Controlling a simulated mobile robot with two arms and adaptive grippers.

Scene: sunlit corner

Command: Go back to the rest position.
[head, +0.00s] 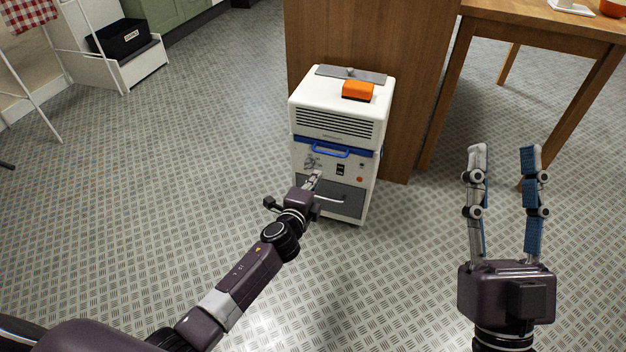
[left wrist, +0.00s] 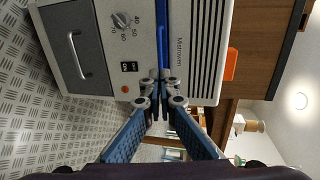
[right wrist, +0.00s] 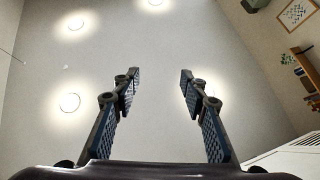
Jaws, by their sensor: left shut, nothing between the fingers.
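My left gripper (head: 316,179) is shut and empty, close in front of a white machine (head: 337,120). The machine has a blue band, a vented upper part, a dial, a switch and a grey drawer front with a handle. In the left wrist view the left gripper's fingertips (left wrist: 163,82) meet in front of the machine's panel (left wrist: 150,45); I cannot tell whether they touch it. My right gripper (head: 504,150) is raised at the right, open and empty. In the right wrist view its fingers (right wrist: 158,75) stand apart against the ceiling.
An orange block (head: 358,90) lies on top of the machine. A wooden panel (head: 410,60) stands behind it, and a wooden table (head: 540,22) is at the back right. A black bin (head: 120,38) on a white unit and a drying rack are at the far left.

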